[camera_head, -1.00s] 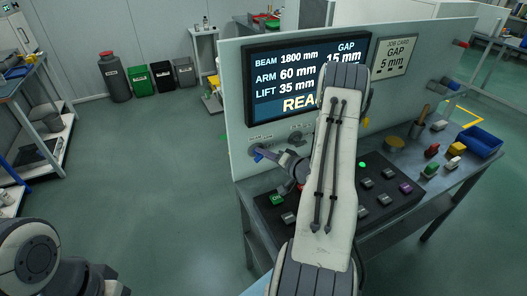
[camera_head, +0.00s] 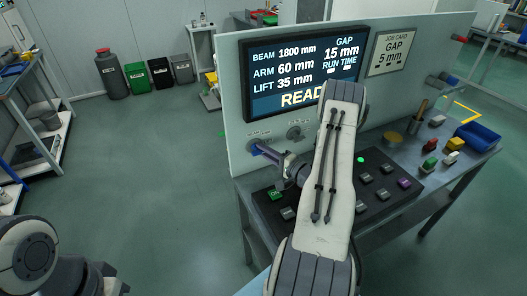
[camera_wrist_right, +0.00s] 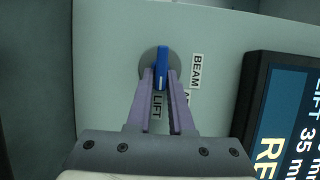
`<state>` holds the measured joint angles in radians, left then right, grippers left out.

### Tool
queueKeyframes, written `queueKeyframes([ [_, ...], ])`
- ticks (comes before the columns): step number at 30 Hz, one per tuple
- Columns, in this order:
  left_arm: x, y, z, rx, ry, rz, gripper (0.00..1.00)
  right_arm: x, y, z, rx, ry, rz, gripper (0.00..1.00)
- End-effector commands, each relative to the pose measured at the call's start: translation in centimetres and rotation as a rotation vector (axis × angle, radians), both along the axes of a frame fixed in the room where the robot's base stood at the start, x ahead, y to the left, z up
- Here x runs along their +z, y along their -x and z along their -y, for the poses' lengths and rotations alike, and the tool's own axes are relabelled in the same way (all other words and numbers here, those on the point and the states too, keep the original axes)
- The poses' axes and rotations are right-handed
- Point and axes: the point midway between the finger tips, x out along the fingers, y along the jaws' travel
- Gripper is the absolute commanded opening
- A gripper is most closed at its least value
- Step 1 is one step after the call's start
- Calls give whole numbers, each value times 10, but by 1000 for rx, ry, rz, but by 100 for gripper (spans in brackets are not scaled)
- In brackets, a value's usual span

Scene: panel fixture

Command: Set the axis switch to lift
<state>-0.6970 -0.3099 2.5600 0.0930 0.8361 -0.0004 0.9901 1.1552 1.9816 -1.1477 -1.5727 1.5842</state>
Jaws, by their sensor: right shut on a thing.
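The axis switch (camera_wrist_right: 161,60) is a blue bar handle on a grey round plate on the pale panel. In the right wrist view the handle lies upright, its lower end towards the LIFT label (camera_wrist_right: 157,105). The BEAM label (camera_wrist_right: 196,72) is to its right; the label below BEAM is mostly hidden by a finger. My right gripper (camera_wrist_right: 161,78) has its purple fingers closed on the handle's lower part. In the head view the right gripper (camera_head: 262,149) reaches the panel at the left switch, and its fingers largely cover the handle. My left gripper is not seen.
The screen (camera_head: 300,75) shows BEAM 1800 mm, ARM 60 mm, LIFT 35 mm, GAP 15 mm. A second round switch (camera_head: 294,132) sits to the right. Below is a black button console (camera_head: 375,205) with a lit green button (camera_head: 275,195). A blue bin (camera_head: 478,136) stands at right.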

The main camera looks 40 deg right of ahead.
Motion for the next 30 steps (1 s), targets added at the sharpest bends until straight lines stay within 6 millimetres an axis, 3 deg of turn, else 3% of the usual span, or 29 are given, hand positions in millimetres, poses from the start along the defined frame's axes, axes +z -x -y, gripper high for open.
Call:
queueKeyframes([
  [12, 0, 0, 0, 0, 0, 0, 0, -1, 0, 1, -3, -6, 0, 0],
  [13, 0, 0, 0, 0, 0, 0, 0, -1, 0, 1, -3, -6, 0, 23],
  [15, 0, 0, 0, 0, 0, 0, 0, -1, 0, 1, -3, -5, 0, 45],
  [25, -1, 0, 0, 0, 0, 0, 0, -1, 1, 1, -2, -5, 1, 45],
  [30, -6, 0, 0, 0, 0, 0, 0, -2, 20, 5, -6, -6, 0, 45],
])
